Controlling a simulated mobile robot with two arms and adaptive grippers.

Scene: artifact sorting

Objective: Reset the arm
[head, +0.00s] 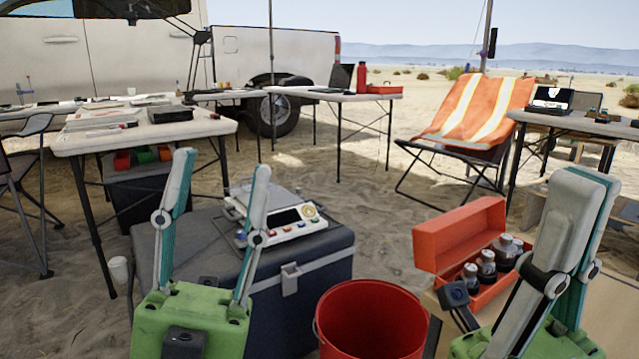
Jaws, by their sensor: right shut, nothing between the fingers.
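My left gripper (222,166) is in the lower left of the head view, pointing up, with its two fingers apart and nothing between them. It stands in front of a dark cooler box (325,262). My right gripper (580,185) is at the lower right, also raised, with its fingers together and nothing held. It covers part of the area to the right of an open red box (455,237) with several dark bottles (487,265). Both grippers have green bases and pale fingers with teal inner pads.
A device with a display (285,217) lies on the cooler. A red bucket (372,290) stands between my grippers. Folding tables (100,140), an orange striped chair (470,110) and a white pickup truck (270,55) stand behind. Sandy ground between them is open.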

